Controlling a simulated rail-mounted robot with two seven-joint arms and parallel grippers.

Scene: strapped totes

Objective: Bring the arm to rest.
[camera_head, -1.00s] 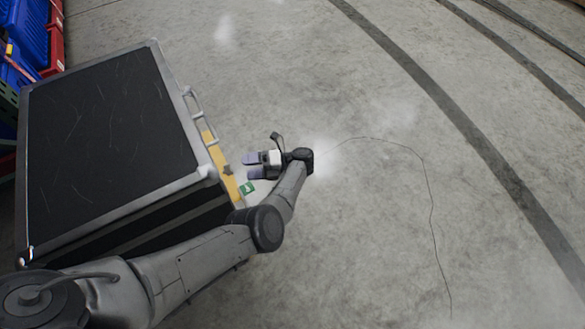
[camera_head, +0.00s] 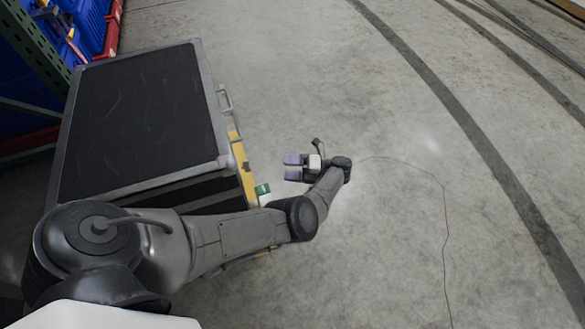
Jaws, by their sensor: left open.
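My left arm comes in from the lower left and reaches across the front of a black-topped case with a grey metal rim (camera_head: 213,110). My left gripper (camera_head: 291,167) is at the arm's end, over bare floor to the right of the case. Its two pale purple fingers point left toward the case and stand apart. Nothing shows between them. A yellow strip (camera_head: 243,168) with a small green tag (camera_head: 263,188) is on the case's right side, left of the fingertips and apart from them. My right gripper is not in view.
Blue bins (camera_head: 88,25) and a green rack post (camera_head: 33,42) stand at the upper left. A metal handle (camera_head: 226,99) sticks out from the case's right side. The concrete floor (camera_head: 400,240) to the right is clear, with a thin dark crack-like line and dark curved bands.

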